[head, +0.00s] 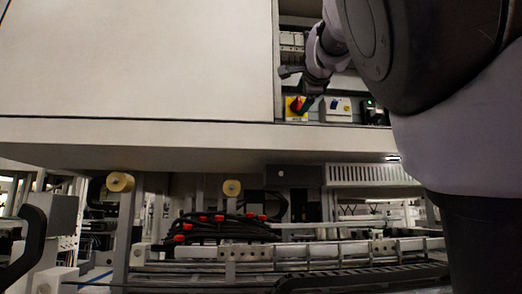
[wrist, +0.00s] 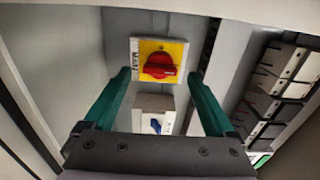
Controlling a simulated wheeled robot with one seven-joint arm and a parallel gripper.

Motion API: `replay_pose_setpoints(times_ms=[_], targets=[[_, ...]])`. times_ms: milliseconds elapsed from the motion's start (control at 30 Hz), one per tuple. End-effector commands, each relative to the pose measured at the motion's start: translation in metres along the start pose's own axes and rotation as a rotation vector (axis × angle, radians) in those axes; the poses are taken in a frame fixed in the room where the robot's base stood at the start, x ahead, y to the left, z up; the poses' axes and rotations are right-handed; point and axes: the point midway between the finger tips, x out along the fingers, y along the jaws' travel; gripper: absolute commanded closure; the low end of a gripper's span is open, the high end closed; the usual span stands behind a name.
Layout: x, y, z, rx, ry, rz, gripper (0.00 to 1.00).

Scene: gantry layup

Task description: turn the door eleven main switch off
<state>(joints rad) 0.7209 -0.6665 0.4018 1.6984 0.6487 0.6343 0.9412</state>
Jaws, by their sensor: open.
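The main switch is a red rotary knob (wrist: 159,66) on a square yellow plate (wrist: 178,50), with a white strip lettered "MAIN" at its left edge in the wrist view. The knob's grip looks roughly crosswise in that view. In the head view the yellow plate (head: 290,108) shows low in the cabinet opening, partly covered by my gripper. My gripper (wrist: 159,78) is open and empty. Its two green fingers point toward the switch, one to each side, and appear short of the knob. Whether they touch the plate cannot be told.
A white box with a blue knob (wrist: 156,125) sits beside the switch; it also shows in the head view (head: 335,107). Several breaker-like modules (wrist: 280,85) line the right in the wrist view. A large white panel (head: 140,60) borders the opening's left.

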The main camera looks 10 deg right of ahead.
Motion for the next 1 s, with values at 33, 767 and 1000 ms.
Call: replay_pose_setpoints(times_ms=[33, 767, 1000], targets=[[0.008, 0.0, -0.001, 0.0, 0.002, 0.001, 0.1], [0.021, 0.0, 0.0, -0.001, 0.001, 0.001, 0.96], [0.021, 0.001, 0.0, -0.028, 0.0, 0.001, 0.96]])
